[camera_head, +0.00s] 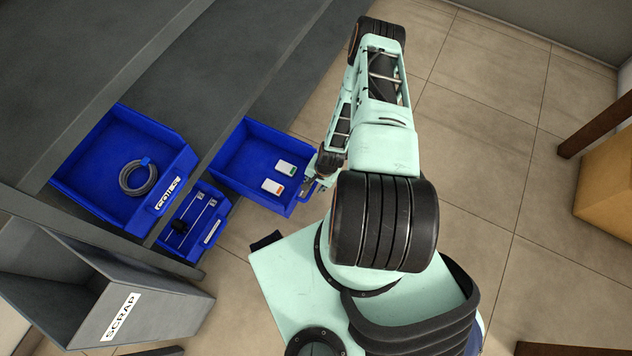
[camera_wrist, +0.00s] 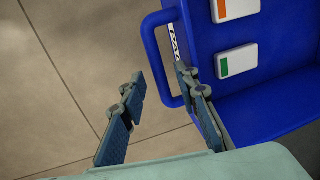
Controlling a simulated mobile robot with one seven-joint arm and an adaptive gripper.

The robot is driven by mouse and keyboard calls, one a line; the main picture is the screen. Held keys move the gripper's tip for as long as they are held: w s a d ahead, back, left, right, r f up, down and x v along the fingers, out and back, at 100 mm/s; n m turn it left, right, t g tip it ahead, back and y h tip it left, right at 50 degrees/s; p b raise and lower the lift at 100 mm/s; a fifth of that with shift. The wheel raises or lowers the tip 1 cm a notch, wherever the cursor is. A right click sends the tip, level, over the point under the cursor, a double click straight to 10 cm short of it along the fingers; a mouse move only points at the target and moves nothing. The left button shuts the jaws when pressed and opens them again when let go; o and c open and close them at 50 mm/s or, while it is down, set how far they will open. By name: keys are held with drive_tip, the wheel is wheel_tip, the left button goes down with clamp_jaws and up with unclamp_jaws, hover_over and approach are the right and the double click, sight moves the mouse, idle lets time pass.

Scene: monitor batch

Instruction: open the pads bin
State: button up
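The pads bin (camera_head: 228,157) is a blue open-topped drawer, standing well out from under the grey shelf. Two white pads lie in it, one with a green stripe (camera_head: 285,168) and one with an orange stripe (camera_head: 272,186). My gripper (camera_head: 308,187) is at the bin's front end. In the wrist view my gripper (camera_wrist: 162,86) is open, its two fingers apart. The blue handle loop (camera_wrist: 152,55) shows between the fingertips, and one finger appears to be on the bin side of its bar. Contact cannot be told. The label is partly hidden.
A blue bin with a coiled hose (camera_head: 138,178) and a small blue bin with rods (camera_head: 194,222) stand left of the pads bin. A grey scrap box (camera_head: 180,308) is at lower left.

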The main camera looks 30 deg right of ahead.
wheel_tip(320, 180, up, 12)
drive_tip(key=s+d, duration=0.1)
drive_tip(key=s, duration=0.1)
drive_tip(key=shift+d+f, duration=0.15)
drive_tip(key=shift+d, duration=0.05)
idle(0.6)
